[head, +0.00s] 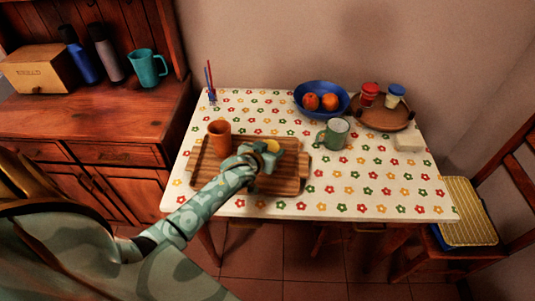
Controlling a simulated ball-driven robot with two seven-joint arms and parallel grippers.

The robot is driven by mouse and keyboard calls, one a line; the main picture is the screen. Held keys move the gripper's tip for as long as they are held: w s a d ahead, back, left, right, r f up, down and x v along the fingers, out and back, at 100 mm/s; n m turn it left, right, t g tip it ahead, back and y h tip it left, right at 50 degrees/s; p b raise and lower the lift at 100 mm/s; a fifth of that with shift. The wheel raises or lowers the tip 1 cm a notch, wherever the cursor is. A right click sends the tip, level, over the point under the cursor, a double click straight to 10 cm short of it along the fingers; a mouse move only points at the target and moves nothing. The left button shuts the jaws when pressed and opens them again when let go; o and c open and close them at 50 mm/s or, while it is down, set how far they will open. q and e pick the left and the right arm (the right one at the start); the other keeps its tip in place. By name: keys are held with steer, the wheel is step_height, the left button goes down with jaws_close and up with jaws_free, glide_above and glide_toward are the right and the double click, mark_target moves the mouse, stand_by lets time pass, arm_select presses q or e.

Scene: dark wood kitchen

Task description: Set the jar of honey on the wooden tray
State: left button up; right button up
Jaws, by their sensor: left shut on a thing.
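The wooden tray (291,184) is a striped board with handles at the left part of the flowered table. My left gripper (268,153) is over the tray's back right part, shut on the jar of honey (272,145). Only the jar's yellow top shows; the gripper hides the rest. I cannot tell whether the jar touches the tray. An orange-brown cup (219,138) stands upright at the tray's back left. My right gripper is not in view.
A grey-green mug (335,133) stands just right of the tray. Behind are a blue bowl (309,89) of fruit and a round wooden tray (380,119) with red-lidded and blue-lidded jars. A white block (409,141) lies at right. The table's front right is clear.

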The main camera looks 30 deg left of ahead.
arm_select(q)
steer(key=shift+f, duration=0.65)
steer(key=shift+d+r, duration=0.1)
steer(key=shift+r, duration=0.25)
steer(key=shift+f, duration=0.15)
steer(key=o, duration=1.2)
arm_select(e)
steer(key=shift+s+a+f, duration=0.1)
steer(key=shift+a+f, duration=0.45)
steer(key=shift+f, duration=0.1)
arm_select(q)
steer(key=shift+s+r, duration=0.25)
steer(key=shift+s, duration=0.05)
steer(key=shift+p+v, duration=2.2)
steer(key=shift+v, duration=3.55)
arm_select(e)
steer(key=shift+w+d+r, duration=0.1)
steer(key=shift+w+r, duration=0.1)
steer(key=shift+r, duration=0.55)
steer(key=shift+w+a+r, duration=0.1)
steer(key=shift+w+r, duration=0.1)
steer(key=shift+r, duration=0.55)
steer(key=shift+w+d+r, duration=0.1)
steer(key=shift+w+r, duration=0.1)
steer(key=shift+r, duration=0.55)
